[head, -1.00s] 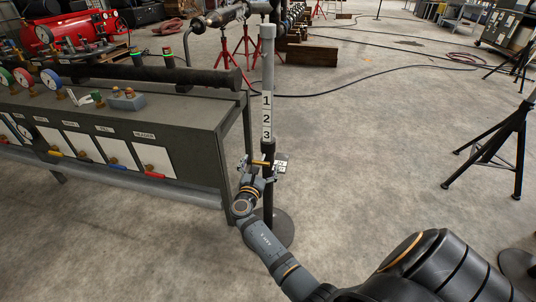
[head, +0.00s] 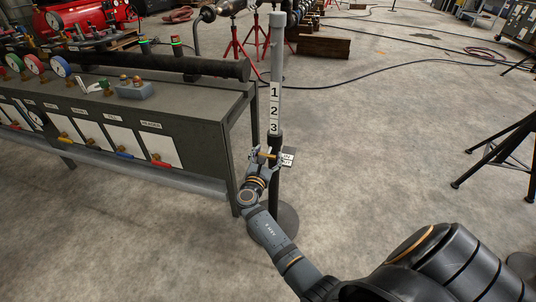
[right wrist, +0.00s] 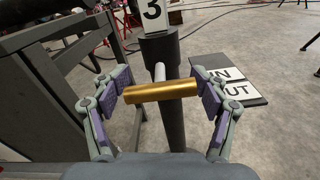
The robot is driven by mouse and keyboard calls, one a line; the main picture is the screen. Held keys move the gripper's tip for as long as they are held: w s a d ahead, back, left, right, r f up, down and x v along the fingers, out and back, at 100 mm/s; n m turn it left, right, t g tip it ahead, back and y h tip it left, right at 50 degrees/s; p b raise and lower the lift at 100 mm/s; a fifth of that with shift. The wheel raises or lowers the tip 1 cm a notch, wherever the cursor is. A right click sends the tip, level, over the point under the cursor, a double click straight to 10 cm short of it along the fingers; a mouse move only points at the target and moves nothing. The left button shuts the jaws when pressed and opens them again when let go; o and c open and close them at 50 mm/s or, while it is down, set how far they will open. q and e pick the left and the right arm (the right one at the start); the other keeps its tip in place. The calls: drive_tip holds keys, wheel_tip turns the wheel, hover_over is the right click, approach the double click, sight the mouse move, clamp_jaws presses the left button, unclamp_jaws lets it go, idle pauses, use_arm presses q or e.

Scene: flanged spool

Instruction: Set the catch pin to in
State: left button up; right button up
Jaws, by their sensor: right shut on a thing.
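The catch pin has a brass cross handle (right wrist: 161,91) on a pale metal rod that runs to the dark lower post (right wrist: 172,118). My right gripper (right wrist: 160,92) is shut on the handle, with one finger pad at each end of it. In the head view the right gripper (head: 263,156) is at the post, just below the numbered grey tube (head: 275,70). A flat plate marked IN and OUT (right wrist: 228,80) sticks out to the right of the post; it also shows in the head view (head: 288,158). How far the pin sits in the post is not clear. My left gripper is not in view.
A grey workbench (head: 190,130) with gauges and coloured valves stands close on the left of the post. The post's round base (head: 287,218) stands on the floor. A black tripod stand (head: 495,150) is at the right. The concrete floor between is clear.

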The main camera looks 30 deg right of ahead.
sight(271, 147)
drive_tip(key=shift+c, duration=1.2)
drive_tip(key=x, duration=0.2)
drive_tip(key=shift+w+d+r, duration=0.1)
drive_tip(key=shift+w+d, duration=0.1)
drive_tip(key=shift+d, duration=0.05)
drive_tip(key=shift+w+d, duration=0.25)
drive_tip(key=shift+d, duration=0.05)
drive_tip(key=shift+c, duration=0.2)
drive_tip(key=o, duration=1.8)
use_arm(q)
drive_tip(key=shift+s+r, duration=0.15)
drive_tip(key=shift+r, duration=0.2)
